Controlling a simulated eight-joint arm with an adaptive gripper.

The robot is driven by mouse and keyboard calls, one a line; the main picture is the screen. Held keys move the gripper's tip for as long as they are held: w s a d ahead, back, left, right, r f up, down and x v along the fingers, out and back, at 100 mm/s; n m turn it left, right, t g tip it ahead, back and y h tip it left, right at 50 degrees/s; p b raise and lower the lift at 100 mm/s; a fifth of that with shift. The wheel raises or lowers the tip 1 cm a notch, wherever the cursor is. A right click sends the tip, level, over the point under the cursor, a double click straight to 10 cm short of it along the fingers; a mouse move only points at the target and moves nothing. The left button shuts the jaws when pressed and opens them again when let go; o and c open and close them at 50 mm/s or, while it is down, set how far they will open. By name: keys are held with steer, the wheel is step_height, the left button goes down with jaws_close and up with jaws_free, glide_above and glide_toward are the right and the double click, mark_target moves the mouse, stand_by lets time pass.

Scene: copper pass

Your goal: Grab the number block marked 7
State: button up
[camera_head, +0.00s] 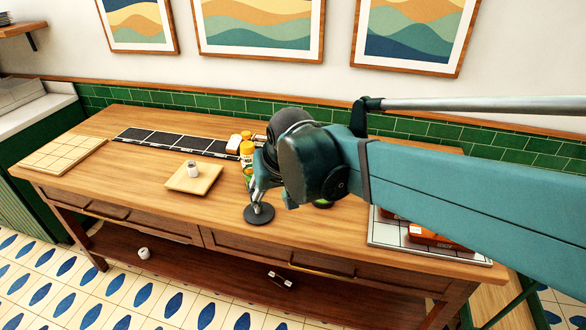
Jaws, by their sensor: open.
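No digit 7 can be read on anything in view, so I cannot tell which object is the number block. Small pale blocks (234,143) stand at the end of the black strip, partly hidden by my arm and the bottle. My gripper (262,187) is open, pointing down over the middle of the table, to the right of the square wooden tray. My arm covers much of the table's right half, and the space around the gripper is partly hidden.
An orange-capped bottle (247,152) stands close behind my gripper. A black disc (259,213) lies at the front edge. A white item (193,169) sits on the wooden tray (178,184). A black strip (165,138) runs along the back. A board (63,155) lies left.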

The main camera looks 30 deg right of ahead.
steer(key=w+d+r+m+g+p, duration=0.15)
steer(key=w+d+p, duration=0.25)
steer(key=w, duration=0.4)
steer(key=w+d+f+m+g+p, duration=0.1)
steer(key=w+d+f+p, duration=0.1)
steer(key=w+d, duration=0.3)
steer(key=w+d+f+m+g+p, duration=0.1)
steer(key=w+d+f+m+p, duration=0.1)
steer(key=w+d+p, duration=0.3)
steer(key=w+d+f+m+g+p, duration=0.1)
steer(key=w+d+f+m+p, duration=0.1)
steer(key=w+d+f+p, duration=0.1)
steer(key=shift+w+d+f+g+p, duration=0.15)
steer(key=shift+w+d+f, duration=0.15)
steer(key=shift+w+d, duration=0.35)
steer(key=shift+w+d+f+g+p, duration=0.15)
steer(key=shift+w+d+f, duration=0.2)
steer(key=shift+d, duration=0.4)
steer(key=shift+w+d+f, duration=0.2)
steer(key=shift+d+f, duration=0.1)
steer(key=shift+f, duration=0.05)
steer(key=shift+f, duration=1.3)
steer(key=shift+f, duration=0.15)
steer(key=shift+f, duration=2.5)
